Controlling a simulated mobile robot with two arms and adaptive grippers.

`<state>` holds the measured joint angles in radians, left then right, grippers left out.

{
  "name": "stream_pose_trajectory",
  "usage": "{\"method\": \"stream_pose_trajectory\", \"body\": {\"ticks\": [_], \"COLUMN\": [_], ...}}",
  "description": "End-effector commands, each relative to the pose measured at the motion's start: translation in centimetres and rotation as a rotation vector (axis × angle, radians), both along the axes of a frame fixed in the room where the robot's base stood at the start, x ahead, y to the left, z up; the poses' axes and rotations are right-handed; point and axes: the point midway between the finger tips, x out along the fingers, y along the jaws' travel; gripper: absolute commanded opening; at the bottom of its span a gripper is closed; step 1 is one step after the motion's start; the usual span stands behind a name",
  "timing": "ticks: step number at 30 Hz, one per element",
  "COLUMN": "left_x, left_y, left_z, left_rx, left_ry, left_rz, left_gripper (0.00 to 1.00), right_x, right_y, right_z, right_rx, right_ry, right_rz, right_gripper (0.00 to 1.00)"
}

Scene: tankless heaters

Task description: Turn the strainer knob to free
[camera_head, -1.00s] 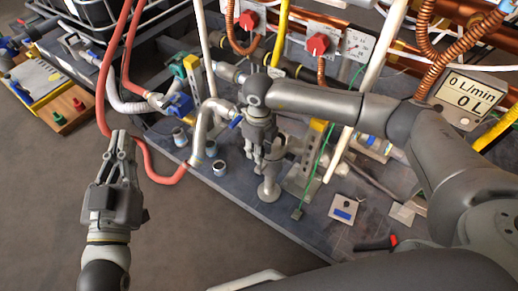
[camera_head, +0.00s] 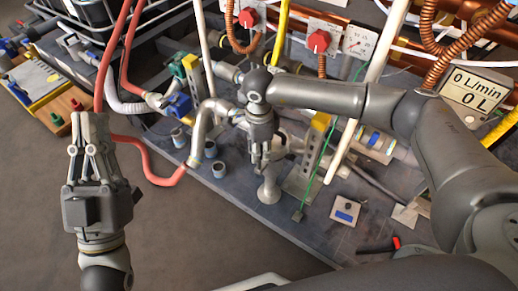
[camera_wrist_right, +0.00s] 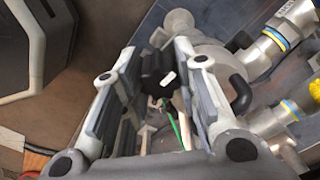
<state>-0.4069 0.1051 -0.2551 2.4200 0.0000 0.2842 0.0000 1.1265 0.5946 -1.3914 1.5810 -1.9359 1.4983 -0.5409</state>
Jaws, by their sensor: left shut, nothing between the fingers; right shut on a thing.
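The strainer knob (camera_wrist_right: 152,66) is a dark knob with a small white mark beside it, seen between my right fingers in the right wrist view. My right gripper (camera_wrist_right: 158,80) is shut on it, one finger on each side. In the head view, my right gripper (camera_head: 260,165) points down just above a grey round-footed fitting (camera_head: 268,188), and the knob is hidden by the fingers there. The knob's exact angle and any label are unclear. My left gripper (camera_head: 90,122) is shut and empty, at the left over the floor, well away from the knob.
A black curved lever (camera_wrist_right: 241,93) is close beside the right fingers. In the head view, a silver bent pipe (camera_head: 205,125) stands left of the right gripper, and a green cable (camera_head: 318,165) and metal bracket (camera_head: 300,178) stand right. A red hose (camera_head: 155,172) passes near my left gripper.

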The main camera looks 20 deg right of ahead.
Motion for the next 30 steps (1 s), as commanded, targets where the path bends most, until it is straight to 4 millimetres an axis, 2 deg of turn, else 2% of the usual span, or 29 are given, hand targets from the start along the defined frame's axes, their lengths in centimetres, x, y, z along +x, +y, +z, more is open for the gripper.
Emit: {"method": "stream_pose_trajectory", "body": {"ticks": [10,26,27,30], "left_x": [-1.3,-1.5,-1.5,-1.5], "left_y": [0.1,0.2,0.2,0.2], "left_z": [1.2,1.4,1.4,1.4], "left_rx": [-0.027,-0.032,-0.032,-0.032], "left_ry": [-0.092,-0.109,-0.109,-0.109], "left_rz": [-0.006,-0.007,-0.007,-0.007], "left_gripper": [0.0,0.0,0.0,0.0], "right_x": [0.1,0.1,0.1,0.1], "right_y": [-0.1,-0.1,-0.1,-0.1], "right_z": [0.0,0.0,0.0,0.0], "right_rx": [-0.003,-0.003,-0.003,-0.003], "right_ry": [-0.001,-0.001,-0.001,-0.001], "right_rz": [0.131,0.15,0.15,0.15], "right_gripper": [0.05,0.04,0.32,0.45]}}
